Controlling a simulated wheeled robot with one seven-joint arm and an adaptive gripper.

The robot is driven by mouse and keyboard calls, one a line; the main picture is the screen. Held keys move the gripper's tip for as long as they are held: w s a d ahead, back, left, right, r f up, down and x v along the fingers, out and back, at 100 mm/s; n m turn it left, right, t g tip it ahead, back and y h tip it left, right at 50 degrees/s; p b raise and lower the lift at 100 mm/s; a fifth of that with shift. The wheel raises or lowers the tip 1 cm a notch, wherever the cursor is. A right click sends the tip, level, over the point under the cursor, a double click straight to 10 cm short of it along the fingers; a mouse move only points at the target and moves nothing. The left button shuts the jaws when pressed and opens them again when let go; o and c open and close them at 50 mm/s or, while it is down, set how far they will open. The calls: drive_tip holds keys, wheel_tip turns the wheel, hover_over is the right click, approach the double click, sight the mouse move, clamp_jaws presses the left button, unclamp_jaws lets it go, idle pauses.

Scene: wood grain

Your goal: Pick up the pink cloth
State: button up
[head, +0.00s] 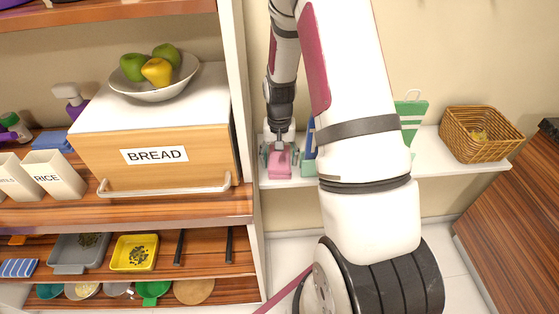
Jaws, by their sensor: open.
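The pink cloth (279,165) is a small folded block on the white shelf, just right of the wooden cabinet's side. My gripper (279,154) points down directly over it, with its fingers apart near the left and right sides of the cloth. I cannot tell whether the fingers touch it. My arm hides part of the shelf to the right of the cloth.
A blue object (309,150) stands close to the right of the gripper, partly hidden by my arm. A green bag-like item (411,118) and a wicker basket (480,135) stand farther right on the white shelf (440,168). The cabinet side (243,120) is close on the left.

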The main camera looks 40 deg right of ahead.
drive_tip(key=c, duration=0.8)
